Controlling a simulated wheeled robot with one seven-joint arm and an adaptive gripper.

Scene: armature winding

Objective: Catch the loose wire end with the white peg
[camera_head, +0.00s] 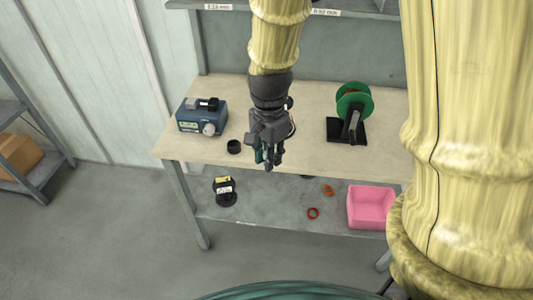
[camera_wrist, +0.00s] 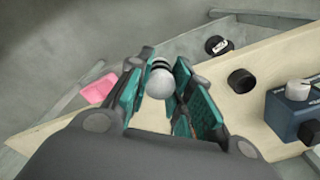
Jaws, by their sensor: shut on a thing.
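My gripper (camera_head: 267,160) hangs over the front edge of the workbench in the head view, fingers pointing down. In the wrist view my gripper (camera_wrist: 160,85) has its teal pads closed on the white peg (camera_wrist: 162,82), whose rounded white end and dark bands show between the fingers. The peg cannot be made out in the head view. A green spool (camera_head: 354,100) stands on a black stand at the right of the bench. The loose wire end cannot be made out in either view. A partly hidden round item (camera_head: 292,124) shows just behind my gripper.
A blue device (camera_head: 202,116) and a black cup (camera_head: 234,146) stand on the bench (camera_head: 190,150) left of my gripper. The lower shelf holds a pink bin (camera_head: 371,207), a black spool (camera_head: 225,192) and small orange rings (camera_head: 313,213). The bench's front middle is mostly clear.

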